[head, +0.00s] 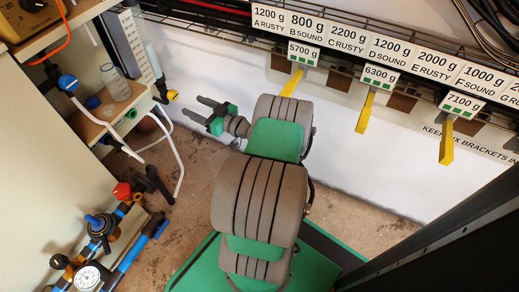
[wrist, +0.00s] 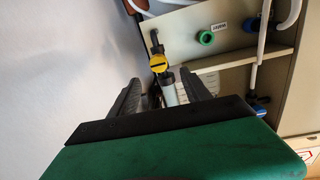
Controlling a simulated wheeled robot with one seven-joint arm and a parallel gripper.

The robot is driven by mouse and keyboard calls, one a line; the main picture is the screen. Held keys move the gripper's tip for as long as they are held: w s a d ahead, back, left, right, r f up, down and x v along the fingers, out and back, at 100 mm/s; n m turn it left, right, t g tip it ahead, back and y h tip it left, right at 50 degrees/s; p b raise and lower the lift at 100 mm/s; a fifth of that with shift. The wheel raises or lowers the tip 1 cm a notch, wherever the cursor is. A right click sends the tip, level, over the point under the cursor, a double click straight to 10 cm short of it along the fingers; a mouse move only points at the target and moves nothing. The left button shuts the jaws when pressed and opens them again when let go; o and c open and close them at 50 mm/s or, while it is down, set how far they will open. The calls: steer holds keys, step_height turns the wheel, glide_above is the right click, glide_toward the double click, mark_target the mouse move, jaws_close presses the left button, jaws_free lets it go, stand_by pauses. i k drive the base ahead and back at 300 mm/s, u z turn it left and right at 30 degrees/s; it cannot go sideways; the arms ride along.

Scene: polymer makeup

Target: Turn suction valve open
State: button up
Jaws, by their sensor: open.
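A small valve with a round yellow knob (head: 172,95) sits on dark fittings at the right edge of the bench in the head view. The knob also shows in the wrist view (wrist: 158,63), with a dark slot line across it and a pale tube (wrist: 169,94) below it. No readable label confirms that this is the suction valve. My gripper (head: 192,105) is open and empty, its two dark fingers pointing left at the knob with a gap between. In the wrist view the knob appears beyond the fingertips (wrist: 160,84), roughly centred between them, apart from them.
Other valves stand near: a blue knob (head: 68,82), a red knob (head: 122,190) and a blue-topped regulator (head: 95,222) with a gauge (head: 88,277). A clear beaker (head: 117,85) sits on the shelf (head: 92,128). White hoses (head: 181,165) hang below my gripper. Yellow brackets (head: 366,112) line the wall.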

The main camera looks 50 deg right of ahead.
mark_target(68, 82)
steer(key=u, duration=0.05)
steer(key=k, duration=1.3)
